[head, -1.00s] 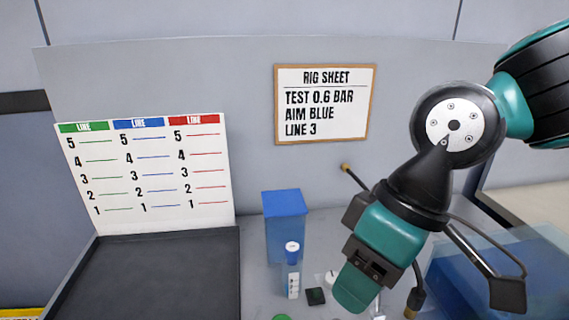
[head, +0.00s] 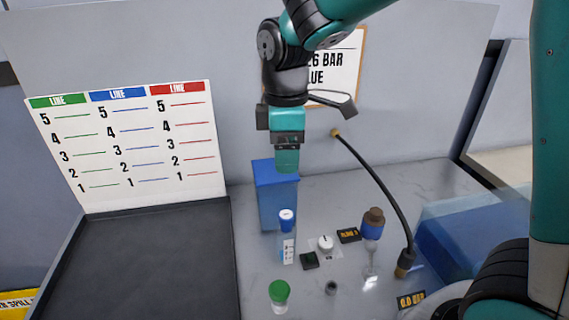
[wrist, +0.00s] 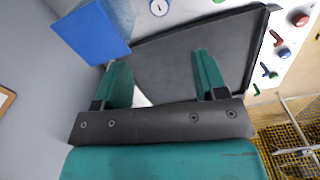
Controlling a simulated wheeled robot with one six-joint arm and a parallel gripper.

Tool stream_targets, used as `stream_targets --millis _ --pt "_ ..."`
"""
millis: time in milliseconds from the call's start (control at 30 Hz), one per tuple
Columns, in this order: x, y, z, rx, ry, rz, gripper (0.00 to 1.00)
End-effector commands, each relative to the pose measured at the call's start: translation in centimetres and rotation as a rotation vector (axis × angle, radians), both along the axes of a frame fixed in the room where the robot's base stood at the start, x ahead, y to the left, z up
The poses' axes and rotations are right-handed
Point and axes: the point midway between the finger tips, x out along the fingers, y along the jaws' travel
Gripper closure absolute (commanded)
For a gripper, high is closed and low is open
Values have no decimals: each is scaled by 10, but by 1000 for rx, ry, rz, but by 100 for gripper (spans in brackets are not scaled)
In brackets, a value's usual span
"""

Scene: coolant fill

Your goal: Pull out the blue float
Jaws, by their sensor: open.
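My gripper (head: 287,160) is in the air in front of the back wall, above the blue box. In the wrist view its two teal fingers (wrist: 163,62) are apart with nothing between them. I cannot tell for certain which thing is the blue float. In the head view a blue cap (head: 286,218) tops a marked vial, and a blue-and-brown piece (head: 373,223) tops a clear stem.
A blue box (head: 275,205) stands below my gripper. A black tray (head: 150,265) lies at left before a line chart (head: 130,145). A wire basket (wrist: 300,130) shows at right.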

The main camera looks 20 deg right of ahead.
Motion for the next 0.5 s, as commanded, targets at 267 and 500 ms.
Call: stream_targets --millis 267,500 --pt "1 0 -38 -5 6 9 34" --pt "-1 0 -89 -5 7 8 34"
